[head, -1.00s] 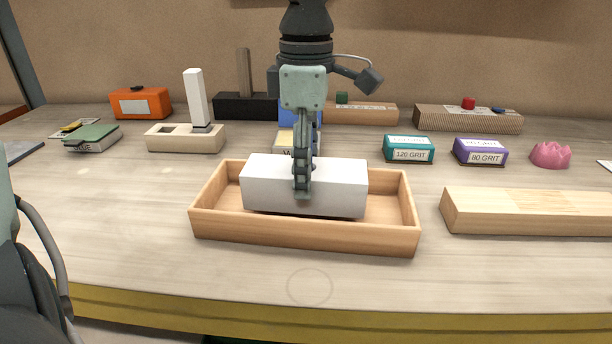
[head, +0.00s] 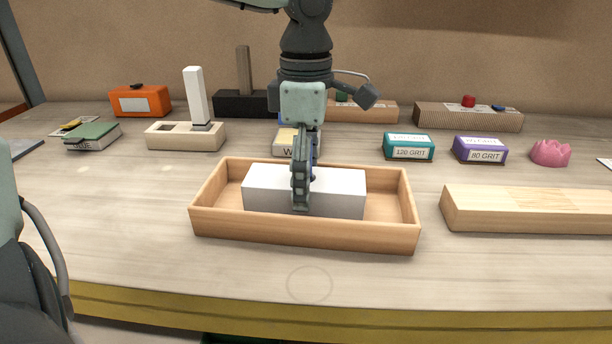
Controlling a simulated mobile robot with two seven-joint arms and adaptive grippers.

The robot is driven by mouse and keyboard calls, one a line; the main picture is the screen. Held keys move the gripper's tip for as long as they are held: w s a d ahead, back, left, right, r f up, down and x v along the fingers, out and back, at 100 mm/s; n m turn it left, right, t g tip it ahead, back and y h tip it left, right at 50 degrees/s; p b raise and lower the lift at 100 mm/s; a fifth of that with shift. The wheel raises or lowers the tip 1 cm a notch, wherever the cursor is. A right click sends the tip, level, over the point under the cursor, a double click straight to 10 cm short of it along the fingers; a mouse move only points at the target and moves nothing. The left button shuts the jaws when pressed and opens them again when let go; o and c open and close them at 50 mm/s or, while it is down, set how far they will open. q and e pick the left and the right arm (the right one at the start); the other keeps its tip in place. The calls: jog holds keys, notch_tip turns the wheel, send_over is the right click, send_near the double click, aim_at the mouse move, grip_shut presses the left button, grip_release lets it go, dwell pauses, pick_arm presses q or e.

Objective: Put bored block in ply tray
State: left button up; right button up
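The bored block (head: 340,190) is a plain white rectangular block; no bore shows from this side. It sits low inside the ply tray (head: 300,234), a shallow light-wood tray at the middle front of the table. The tray's front wall hides its lower edge, so I cannot tell whether it touches the tray floor. My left gripper (head: 303,188) points down over the block's middle, one finger against its near face and the other mostly hidden behind. It is shut on the block. My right gripper is not in view.
A pale wooden plank (head: 530,209) lies right of the tray. Teal (head: 408,147) and purple (head: 480,150) grit boxes and a pink crown-shaped piece (head: 550,153) stand behind it. A beige slotted holder (head: 185,136) stands at back left. The table in front of the tray is clear.

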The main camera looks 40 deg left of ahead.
pick_arm(q)
jog(key=shift+r, duration=0.4)
notch_tip(320, 180, up, 11)
jog(key=shift+f, duration=0.15)
jog(key=shift+r, duration=0.35)
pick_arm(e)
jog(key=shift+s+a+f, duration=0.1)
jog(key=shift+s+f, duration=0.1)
pick_arm(q)
jog(key=shift+f, duration=0.1)
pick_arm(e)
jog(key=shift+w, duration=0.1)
pick_arm(q)
jog(key=shift+f, duration=0.25)
notch_tip(320, 180, down, 12)
jog(key=shift+r, duration=2)
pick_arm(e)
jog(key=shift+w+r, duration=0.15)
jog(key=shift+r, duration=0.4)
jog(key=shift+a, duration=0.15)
